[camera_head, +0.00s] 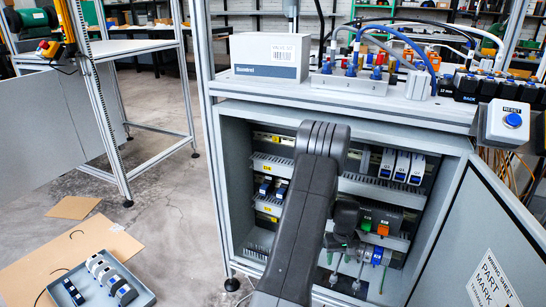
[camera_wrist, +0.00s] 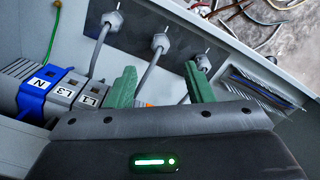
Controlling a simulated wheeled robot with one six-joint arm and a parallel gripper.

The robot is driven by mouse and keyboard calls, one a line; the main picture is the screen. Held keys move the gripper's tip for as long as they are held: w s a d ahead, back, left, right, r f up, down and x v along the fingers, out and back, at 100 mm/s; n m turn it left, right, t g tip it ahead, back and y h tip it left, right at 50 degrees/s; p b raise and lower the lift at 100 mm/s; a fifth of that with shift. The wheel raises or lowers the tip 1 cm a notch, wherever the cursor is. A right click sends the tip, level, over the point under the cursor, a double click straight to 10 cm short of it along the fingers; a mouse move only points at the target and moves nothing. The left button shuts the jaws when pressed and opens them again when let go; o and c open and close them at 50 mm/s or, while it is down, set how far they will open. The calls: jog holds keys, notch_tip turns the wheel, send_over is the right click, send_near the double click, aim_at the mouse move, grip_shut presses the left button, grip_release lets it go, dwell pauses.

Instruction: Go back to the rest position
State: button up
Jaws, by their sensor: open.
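My gripper (camera_wrist: 162,78) shows in the wrist view as two green fingers, apart, with nothing held between them. Grey cables from cable glands (camera_wrist: 160,44) run close behind the fingers. In the head view my dark arm reaches into the open grey control cabinet (camera_head: 232,180). My wrist is inside the cabinet's lower right part, and the gripper is mostly hidden there behind the arm. Terminal blocks (camera_wrist: 60,88) marked N, L3 and L1 stand left of the fingers in the wrist view.
The open cabinet door (camera_head: 450,240) stands at the right. A white box (camera_head: 270,56), cable connectors and a reset button box (camera_head: 510,122) are on the cabinet top. A parts tray (camera_head: 100,282) lies on cardboard at lower left. Floor between cabinet and left bench is clear.

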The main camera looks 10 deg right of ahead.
aim_at(334, 277)
notch_tip(334, 277, down, 10)
jog(key=b, duration=0.3)
jog(key=shift+r, duration=0.2)
